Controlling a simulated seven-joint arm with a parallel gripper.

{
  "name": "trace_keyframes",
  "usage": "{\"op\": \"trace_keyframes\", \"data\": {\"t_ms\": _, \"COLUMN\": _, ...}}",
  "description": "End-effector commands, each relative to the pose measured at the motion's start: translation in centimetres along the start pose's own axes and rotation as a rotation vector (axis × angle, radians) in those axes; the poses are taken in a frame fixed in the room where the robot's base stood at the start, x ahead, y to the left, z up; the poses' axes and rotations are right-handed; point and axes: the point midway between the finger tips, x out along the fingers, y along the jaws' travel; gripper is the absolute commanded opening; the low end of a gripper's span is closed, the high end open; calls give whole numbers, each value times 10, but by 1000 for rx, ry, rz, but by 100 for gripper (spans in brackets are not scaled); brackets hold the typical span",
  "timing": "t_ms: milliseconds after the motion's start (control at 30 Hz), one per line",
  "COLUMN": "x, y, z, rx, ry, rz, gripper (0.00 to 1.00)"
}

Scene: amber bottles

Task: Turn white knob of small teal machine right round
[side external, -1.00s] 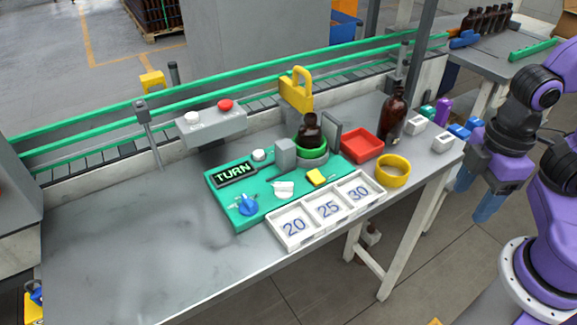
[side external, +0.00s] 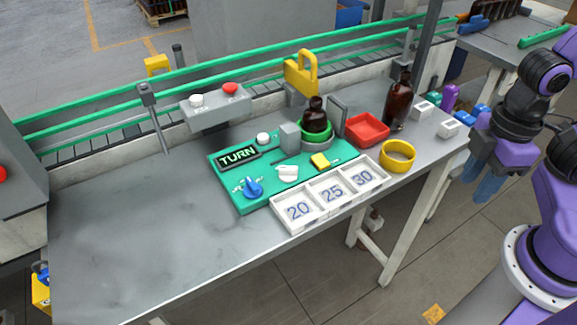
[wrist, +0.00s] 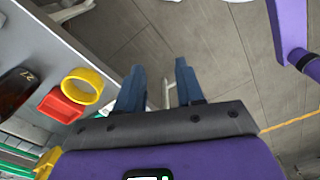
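The small teal machine (side external: 222,170) sits on the grey bench, with a lit "TURN" display (side external: 238,156). The white knob (side external: 287,173) is on its top, between a blue knob (side external: 254,188) and a yellow part (side external: 320,160). An amber bottle (side external: 315,116) stands upright in the machine's green ring. My gripper (side external: 478,180) hangs off the bench's right side, well away from the knob. In the wrist view, its two blue fingers (wrist: 158,82) are apart with nothing between them. The teal machine and white knob are not visible in the wrist view.
A white tray (side external: 287,228) marked 20, 25, 30 lies in front of the machine. A red bin (side external: 367,130), a yellow ring (side external: 397,156) and a tall amber bottle (side external: 398,100) stand to its right. A grey box with buttons (side external: 215,108) is behind. The bench's left side is clear.

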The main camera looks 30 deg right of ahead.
Motion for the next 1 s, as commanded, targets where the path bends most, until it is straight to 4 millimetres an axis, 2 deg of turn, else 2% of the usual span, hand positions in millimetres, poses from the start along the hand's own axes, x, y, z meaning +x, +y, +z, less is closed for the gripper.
{"op": "trace_keyframes", "data": {"t_ms": 167, "x": -13, "y": 10, "z": -33, "rx": 6, "ry": -1, "rz": 1, "gripper": 38}}
{"op": "trace_keyframes", "data": {"t_ms": 400, "x": -43, "y": 38, "z": -115, "rx": 19, "ry": -8, "rz": 3, "gripper": 38}}
{"op": "trace_keyframes", "data": {"t_ms": 700, "x": -76, "y": 75, "z": -210, "rx": 33, "ry": -18, "rz": 4, "gripper": 38}}
{"op": "trace_keyframes", "data": {"t_ms": 900, "x": -94, "y": 98, "z": -264, "rx": 44, "ry": -23, "rz": 3, "gripper": 38}}
{"op": "trace_keyframes", "data": {"t_ms": 1000, "x": -101, "y": 108, "z": -285, "rx": 49, "ry": -26, "rz": 3, "gripper": 38}}
